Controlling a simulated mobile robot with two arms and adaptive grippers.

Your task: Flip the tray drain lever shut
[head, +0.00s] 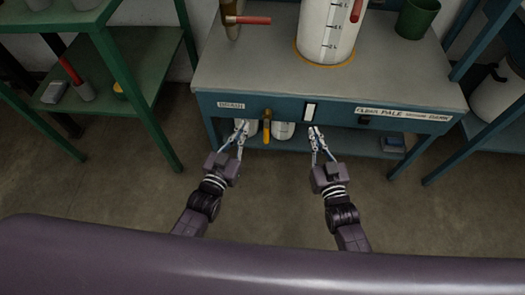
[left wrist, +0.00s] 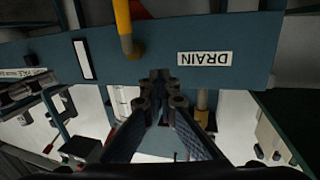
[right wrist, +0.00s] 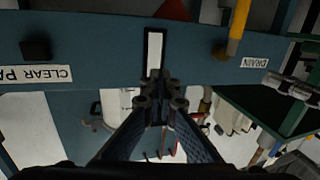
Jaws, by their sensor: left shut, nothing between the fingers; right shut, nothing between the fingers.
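The drain lever (head: 267,132) is a yellow-orange handle on the blue front panel, hanging straight down from its pivot. It also shows in the left wrist view (left wrist: 123,22) and the right wrist view (right wrist: 239,22). My left gripper (head: 243,126) is shut and empty, close to the panel, just left of the lever and apart from it, near the DRAIN label (head: 231,105). My right gripper (head: 314,130) is shut and empty, right of the lever, just below the white upright strip (head: 310,113). Neither gripper touches the lever.
The grey bench top (head: 235,72) carries a white graduated vessel (head: 327,35), a red-handled valve (head: 248,19) and a green cup (head: 417,18). Green shelving (head: 140,95) stands at the left and a blue frame (head: 475,135) at the right. The floor in front is clear.

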